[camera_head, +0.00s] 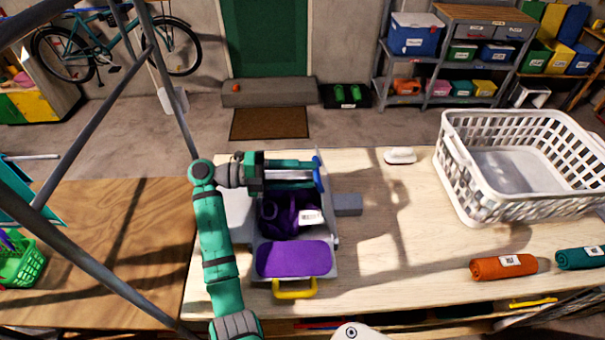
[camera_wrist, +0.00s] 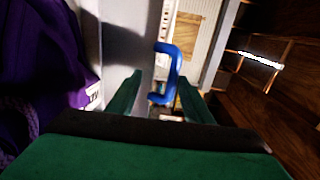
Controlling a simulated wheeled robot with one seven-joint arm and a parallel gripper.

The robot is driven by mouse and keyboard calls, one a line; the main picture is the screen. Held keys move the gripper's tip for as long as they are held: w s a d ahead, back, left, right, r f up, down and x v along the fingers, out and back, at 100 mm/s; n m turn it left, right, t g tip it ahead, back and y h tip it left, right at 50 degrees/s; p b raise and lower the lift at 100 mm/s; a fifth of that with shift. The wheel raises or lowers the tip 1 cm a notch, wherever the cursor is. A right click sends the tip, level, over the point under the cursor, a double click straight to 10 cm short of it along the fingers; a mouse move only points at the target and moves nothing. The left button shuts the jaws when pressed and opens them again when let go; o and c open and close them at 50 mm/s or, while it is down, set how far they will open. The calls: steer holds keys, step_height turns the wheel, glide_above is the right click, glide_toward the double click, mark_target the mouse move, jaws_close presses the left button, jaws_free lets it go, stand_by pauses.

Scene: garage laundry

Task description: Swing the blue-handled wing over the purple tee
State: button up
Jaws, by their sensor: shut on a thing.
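A purple tee (camera_head: 280,218) with a white label lies bunched on a grey folding board (camera_head: 262,278). A smooth purple part (camera_head: 295,259) lies at the near end, by a yellow handle (camera_head: 295,289). My gripper (camera_head: 314,176) reaches in from the left above the tee's far end, its fingers pointing right. It is shut on the blue handle (camera_head: 319,172) of a wing. In the wrist view the blue handle (camera_wrist: 177,65) sits at the fingers (camera_wrist: 158,82), with the purple tee (camera_wrist: 40,70) at left. The wing's panel is mostly hidden, so its angle is unclear.
A white basket (camera_head: 465,190) stands at the right of the pale table. An orange roll (camera_head: 502,267) and a teal roll (camera_head: 582,258) lie near the front right. A white object (camera_head: 400,156) lies at the back. The table between board and basket is largely clear.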

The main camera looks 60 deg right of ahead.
steer(key=shift+s+f, duration=0.15)
steer(key=shift+f, duration=0.25)
steer(key=v, duration=1.1)
steer(key=shift+r, duration=0.35)
steer(key=shift+c, duration=0.9)
